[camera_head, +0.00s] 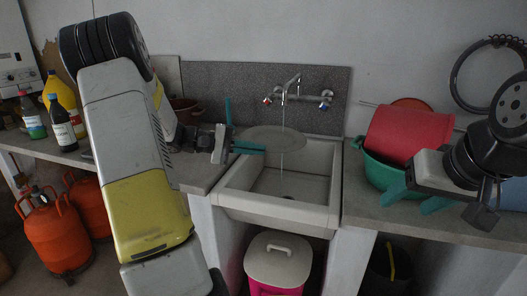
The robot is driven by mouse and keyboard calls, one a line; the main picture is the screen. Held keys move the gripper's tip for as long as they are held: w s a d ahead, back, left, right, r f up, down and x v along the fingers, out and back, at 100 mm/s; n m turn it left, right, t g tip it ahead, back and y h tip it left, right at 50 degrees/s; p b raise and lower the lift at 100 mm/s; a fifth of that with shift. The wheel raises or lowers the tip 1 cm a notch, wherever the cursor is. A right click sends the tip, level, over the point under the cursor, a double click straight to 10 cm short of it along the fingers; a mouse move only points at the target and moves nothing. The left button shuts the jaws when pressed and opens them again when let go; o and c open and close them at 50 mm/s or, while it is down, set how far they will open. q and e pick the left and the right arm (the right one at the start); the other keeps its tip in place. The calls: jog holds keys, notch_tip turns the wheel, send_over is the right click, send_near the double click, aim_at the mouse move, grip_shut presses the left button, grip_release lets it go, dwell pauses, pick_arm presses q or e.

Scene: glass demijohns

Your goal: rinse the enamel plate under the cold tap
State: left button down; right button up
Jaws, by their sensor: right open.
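The enamel plate (272,139) is pale grey and held roughly level above the left back of the sink (322,180). My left gripper (240,137) is at the plate's left edge, its teal fingers apart in the picture with the rim at them; it appears shut on the plate. The tap (292,88) on the wall has a red-marked handle (267,100) at left and a blue-marked handle (325,106) at right. A thin water stream (283,112) falls from the spout onto the plate's area. My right gripper (417,203) is open and empty over the right counter.
A red tub (408,133) sits in a green basin (383,174) on the right counter, close to my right gripper. Bottles (62,122) stand on the left counter (200,174). A lidded pink-and-white bin (277,262) stands below the sink.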

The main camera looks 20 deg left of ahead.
aim_at(274, 146)
pick_arm(q)
jog(key=shift+w+d+f, duration=0.2)
jog(key=shift+w+d, duration=0.1)
jog(key=shift+w, duration=0.7)
jog(key=shift+w+d+f, duration=0.15)
jog(key=shift+w+d, duration=0.2)
jog(key=shift+w, duration=0.6)
jog(key=shift+w+d+f, duration=0.2)
jog(key=shift+w+d, duration=0.1)
jog(key=shift+w, duration=0.7)
jog(key=shift+d, duration=0.1)
jog(key=shift+s+d, duration=0.2)
jog(key=shift+d, duration=0.3)
jog(key=shift+a, duration=0.15)
jog(key=shift+w+a, duration=0.2)
jog(key=shift+a, duration=0.25)
jog(key=shift+s+d, duration=0.2)
jog(key=shift+d, duration=0.4)
jog(key=shift+a, duration=0.15)
jog(key=shift+w+a, duration=0.2)
jog(key=shift+a, duration=0.25)
